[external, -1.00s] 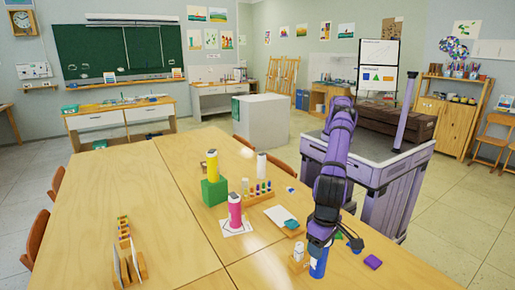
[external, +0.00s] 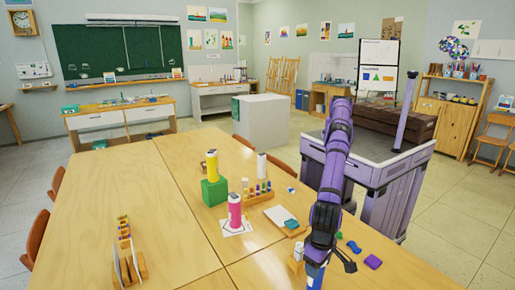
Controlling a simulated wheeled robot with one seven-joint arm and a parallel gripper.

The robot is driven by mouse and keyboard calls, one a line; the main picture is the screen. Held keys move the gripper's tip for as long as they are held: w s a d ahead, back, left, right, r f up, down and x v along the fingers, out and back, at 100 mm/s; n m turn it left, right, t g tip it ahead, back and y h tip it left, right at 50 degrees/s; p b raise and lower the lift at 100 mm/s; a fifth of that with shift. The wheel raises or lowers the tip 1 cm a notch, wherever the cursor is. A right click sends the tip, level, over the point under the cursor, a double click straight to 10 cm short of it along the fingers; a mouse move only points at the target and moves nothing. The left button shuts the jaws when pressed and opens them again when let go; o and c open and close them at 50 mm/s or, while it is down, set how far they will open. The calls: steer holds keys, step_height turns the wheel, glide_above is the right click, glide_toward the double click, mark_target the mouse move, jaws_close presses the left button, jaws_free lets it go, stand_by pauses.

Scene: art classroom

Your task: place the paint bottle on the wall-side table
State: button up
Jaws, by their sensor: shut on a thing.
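My gripper (external: 320,256) is at the near right of the big wooden table, shut on a blue paint bottle (external: 314,277). The bottle's lower part is cut off by the picture's bottom edge, so its height over the table cannot be told. Other paint bottles stand on the table: a yellow one (external: 212,164) on a green block (external: 215,191), a pink one (external: 235,211) on white paper, and a white one (external: 261,166). Tables stand along the back wall, one under the chalkboard (external: 97,121) and one right of it (external: 208,91); which is the wall-side table is unclear.
A small white bottle (external: 297,254) stands left of my gripper. A purple block (external: 373,262) and a blue piece (external: 354,247) lie to its right. A rack of small bottles (external: 258,198) and a tray with a teal item (external: 291,226) lie beyond. A white cabinet (external: 262,121) stands on the floor.

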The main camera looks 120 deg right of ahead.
steer(key=o, duration=1.2)
steer(key=shift+c, duration=0.2)
steer(key=shift+r, duration=0.1)
step_height(320, 180, up, 12)
steer(key=shift+r, duration=0.1)
